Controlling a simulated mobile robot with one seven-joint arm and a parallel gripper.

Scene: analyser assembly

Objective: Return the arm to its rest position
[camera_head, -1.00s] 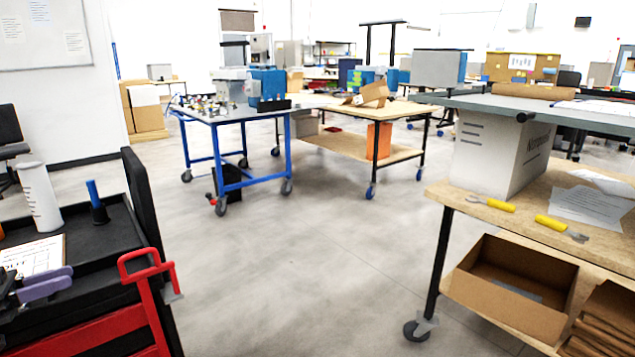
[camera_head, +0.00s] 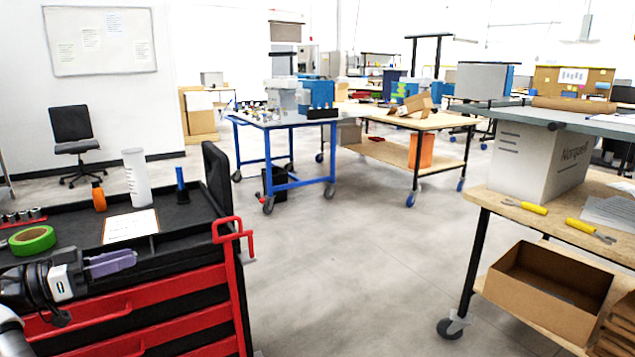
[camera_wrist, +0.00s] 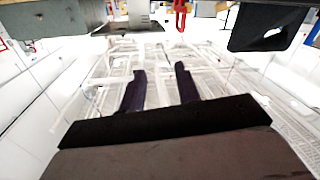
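My gripper (camera_head: 112,262) is at the lower left of the head view, with its purple fingers pointing right. It is in front of the black-topped red tool cart (camera_head: 70,262), and I cannot tell how far it is from the cart. In the wrist view my gripper (camera_wrist: 161,74) shows its two dark fingers apart with nothing between them. Part of my arm shows at the left edge of the head view.
On the cart are green tape (camera_head: 32,240), an orange bottle (camera_head: 98,196), a white cylinder (camera_head: 137,180) and a blue-handled tool (camera_head: 181,186). A workbench with a white box (camera_head: 522,160) stands at right. The middle floor (camera_head: 345,255) is clear.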

